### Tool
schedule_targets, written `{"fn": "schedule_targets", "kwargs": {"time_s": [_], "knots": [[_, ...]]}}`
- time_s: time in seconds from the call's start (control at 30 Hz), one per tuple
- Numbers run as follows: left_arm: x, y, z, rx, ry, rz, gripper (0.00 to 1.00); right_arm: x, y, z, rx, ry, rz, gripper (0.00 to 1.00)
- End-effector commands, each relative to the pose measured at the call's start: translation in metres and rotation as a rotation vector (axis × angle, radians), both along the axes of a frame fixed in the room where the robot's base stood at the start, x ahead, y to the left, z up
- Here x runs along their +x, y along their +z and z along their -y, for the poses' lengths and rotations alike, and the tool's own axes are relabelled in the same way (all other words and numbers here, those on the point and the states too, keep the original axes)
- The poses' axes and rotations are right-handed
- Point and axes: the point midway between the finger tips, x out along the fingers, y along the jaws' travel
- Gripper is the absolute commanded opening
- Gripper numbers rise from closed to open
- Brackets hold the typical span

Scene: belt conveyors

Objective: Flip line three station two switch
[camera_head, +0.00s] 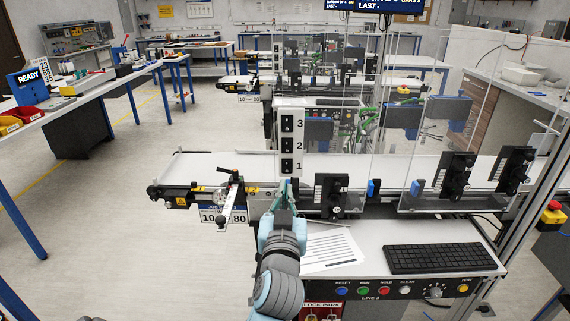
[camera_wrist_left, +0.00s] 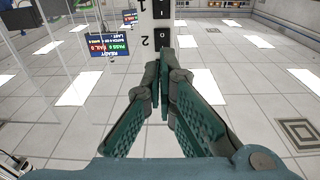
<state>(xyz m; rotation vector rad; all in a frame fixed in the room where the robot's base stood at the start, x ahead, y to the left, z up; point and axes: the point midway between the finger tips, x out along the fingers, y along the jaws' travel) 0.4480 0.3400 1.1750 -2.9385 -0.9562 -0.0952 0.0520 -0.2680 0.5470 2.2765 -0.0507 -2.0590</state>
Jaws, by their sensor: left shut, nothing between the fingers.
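A white upright switch plate (camera_head: 291,140) stands at the conveyor's near edge in the head view, with black switches beside the numbers 3, 2 and 1 from top to bottom. The station two switch (camera_head: 287,145) is in the middle. My left gripper (camera_head: 290,184) is just below the plate in this view, shut and empty. In the left wrist view the numbers are upside down. The switch beside 2 (camera_wrist_left: 164,42) lies just past my shut fingertips (camera_wrist_left: 166,62). The fingers cover the plate beyond it, and I cannot tell whether they touch it. My right gripper is out of view.
The white conveyor belt (camera_head: 215,162) runs across behind the gripper. Black brackets (camera_head: 331,195) and clear panels (camera_head: 440,140) stand to the right. A paper sheet (camera_head: 330,250), a keyboard (camera_head: 440,258) and a button panel marked LINE 3 (camera_head: 378,297) are in front.

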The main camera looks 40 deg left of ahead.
Motion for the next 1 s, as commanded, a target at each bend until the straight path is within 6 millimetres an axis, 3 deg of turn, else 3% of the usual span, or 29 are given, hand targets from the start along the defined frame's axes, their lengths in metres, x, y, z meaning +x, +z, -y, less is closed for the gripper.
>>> {"fn": "schedule_targets", "kwargs": {"time_s": [0.1, 0.5, 0.67, 1.0], "knots": [[-0.004, 0.021, -0.003, 0.005, 0.020, 0.059, 0.00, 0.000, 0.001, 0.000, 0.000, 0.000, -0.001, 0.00], [0.001, 0.021, -0.006, 0.009, 0.019, 0.057, 0.00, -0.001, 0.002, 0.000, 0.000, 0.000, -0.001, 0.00], [0.019, 0.025, -0.021, 0.012, 0.020, 0.056, 0.00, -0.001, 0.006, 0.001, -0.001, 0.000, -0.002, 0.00], [0.077, 0.034, -0.066, 0.009, 0.022, 0.055, 0.00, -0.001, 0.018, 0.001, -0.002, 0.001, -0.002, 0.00]]}}
